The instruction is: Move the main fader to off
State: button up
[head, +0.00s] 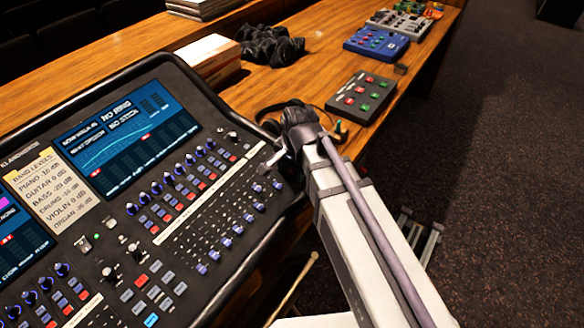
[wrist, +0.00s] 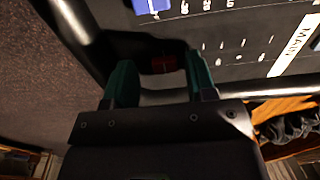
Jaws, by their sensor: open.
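The mixing desk (head: 150,205) fills the left of the head view, with rows of purple-blue faders (head: 232,228) along its right side. In the head view my gripper (head: 282,157) is at the desk's right edge and hides the red cap.
A stack of paper or books (head: 208,57) is behind the desk. Dark carpet lies at right. The desk's raised rim (wrist: 278,84) runs near my gripper.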

notch_tip(320, 180, up, 11)
jog(key=p, duration=1)
jog(key=shift+s+d+p, duration=0.35)
jog(key=shift+d+p, duration=0.05)
jog(key=shift+d, duration=0.05)
jog(key=shift+f, duration=0.15)
jog(key=s+d+n+h, duration=0.1)
jog(key=s+d+n, duration=0.5)
jog(key=d, duration=0.5)
jog(key=shift+s+n+g, duration=0.15)
jog(key=shift+n+g, duration=0.25)
jog(key=shift+n, duration=0.6)
